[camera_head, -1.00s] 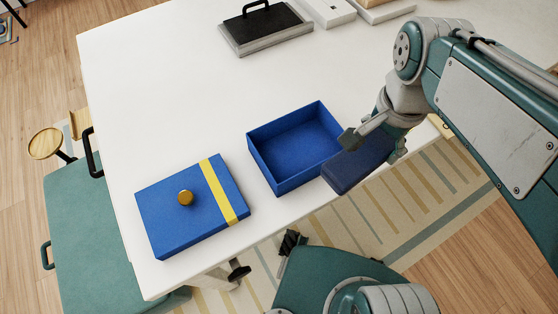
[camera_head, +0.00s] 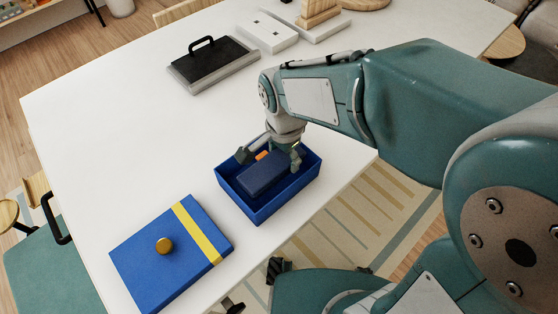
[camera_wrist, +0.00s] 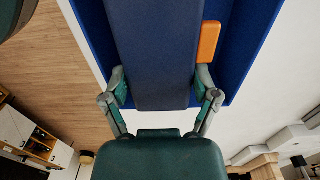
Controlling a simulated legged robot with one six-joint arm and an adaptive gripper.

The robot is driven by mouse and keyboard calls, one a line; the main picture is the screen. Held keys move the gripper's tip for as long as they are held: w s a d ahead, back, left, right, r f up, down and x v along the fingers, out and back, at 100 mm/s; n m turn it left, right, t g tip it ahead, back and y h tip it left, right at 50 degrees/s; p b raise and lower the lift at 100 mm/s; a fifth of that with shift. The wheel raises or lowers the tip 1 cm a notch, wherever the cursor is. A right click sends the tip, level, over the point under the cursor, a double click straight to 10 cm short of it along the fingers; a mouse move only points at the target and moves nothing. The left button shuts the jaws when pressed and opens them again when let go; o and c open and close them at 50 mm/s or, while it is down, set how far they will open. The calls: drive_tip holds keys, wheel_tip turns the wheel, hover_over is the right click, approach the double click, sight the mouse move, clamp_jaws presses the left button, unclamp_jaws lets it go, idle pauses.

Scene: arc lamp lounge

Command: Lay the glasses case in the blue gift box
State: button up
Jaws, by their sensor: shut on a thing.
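The dark blue glasses case (camera_head: 264,176) is in my gripper (camera_head: 270,157), over the opening of the open blue gift box (camera_head: 287,199). It looks partly down inside the walls; I cannot tell if it touches the floor. In the wrist view the case (camera_wrist: 155,45) runs lengthwise between the two fingers of my gripper (camera_wrist: 160,86), with a blue box wall (camera_wrist: 252,40) beside it. A small orange piece (camera_wrist: 208,42) lies along the case's right side; I cannot tell whether it is attached. The case hides much of the box interior.
The blue box lid (camera_head: 140,263) with a yellow band and round gold knob lies left of the box on the white table (camera_head: 120,130). A black-topped grey piece with a handle (camera_head: 212,66) and white blocks (camera_head: 268,32) stand farther back. The left tabletop is clear.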

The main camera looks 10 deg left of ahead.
drive_tip(key=shift+w+a+f, duration=0.25)
drive_tip(key=shift+f, duration=0.35)
wheel_tip(320, 180, down, 2)
drive_tip(key=shift+f, duration=0.2)
drive_tip(key=shift+w+a+f, duration=0.1)
drive_tip(key=shift+f, duration=0.3)
drive_tip(key=shift+f, duration=0.1)
drive_tip(key=o, duration=1)
